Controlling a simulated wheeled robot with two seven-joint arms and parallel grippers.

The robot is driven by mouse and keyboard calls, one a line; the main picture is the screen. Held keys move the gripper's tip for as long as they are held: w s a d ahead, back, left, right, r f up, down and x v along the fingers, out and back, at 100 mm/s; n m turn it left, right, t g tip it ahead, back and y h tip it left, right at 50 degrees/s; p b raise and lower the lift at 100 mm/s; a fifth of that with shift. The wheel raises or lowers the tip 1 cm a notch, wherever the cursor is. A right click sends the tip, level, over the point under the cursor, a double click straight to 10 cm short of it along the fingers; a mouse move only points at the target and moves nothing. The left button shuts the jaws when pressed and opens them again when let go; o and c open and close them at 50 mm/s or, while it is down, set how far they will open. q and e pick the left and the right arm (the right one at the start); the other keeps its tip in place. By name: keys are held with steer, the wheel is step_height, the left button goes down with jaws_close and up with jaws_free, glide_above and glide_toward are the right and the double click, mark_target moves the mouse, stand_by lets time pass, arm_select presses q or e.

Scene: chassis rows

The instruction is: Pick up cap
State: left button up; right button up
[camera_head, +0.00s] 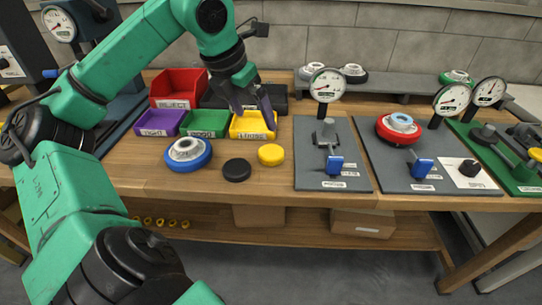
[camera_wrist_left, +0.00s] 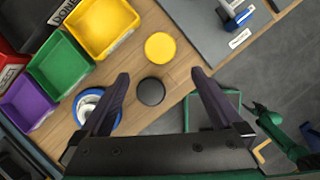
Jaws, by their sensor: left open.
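A black cap (camera_head: 237,169) and a yellow cap (camera_head: 271,154) lie side by side on the wooden bench. In the left wrist view, the black cap (camera_wrist_left: 151,91) appears between my finger lines, and the yellow cap (camera_wrist_left: 160,46) lies beyond the fingertips. My left gripper (camera_head: 252,112) is open and empty, pointing down in front of the yellow bin in the head view. Its spread fingers (camera_wrist_left: 160,76) also show in the left wrist view. It touches neither cap.
Yellow (camera_head: 250,135), green (camera_head: 204,134), purple (camera_head: 160,132) and red (camera_head: 180,102) bins stand behind the caps. A blue ringed part (camera_head: 188,167) sits left of the black cap. Grey fixture plates (camera_head: 307,178) with gauges stand to the right. Bare wood lies in front.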

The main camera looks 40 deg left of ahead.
mark_target(271, 151)
arm_select(q)
steer(key=b+x, duration=0.1)
steer(key=x, duration=1.3)
steer(key=shift+f, duration=0.25)
steer(key=c, duration=1.1)
arm_select(e)
steer(key=w, duration=0.3)
steer(key=shift+a+f, duration=0.15)
steer(key=shift+a, duration=0.1)
arm_select(q)
steer(key=shift+r, duration=0.15)
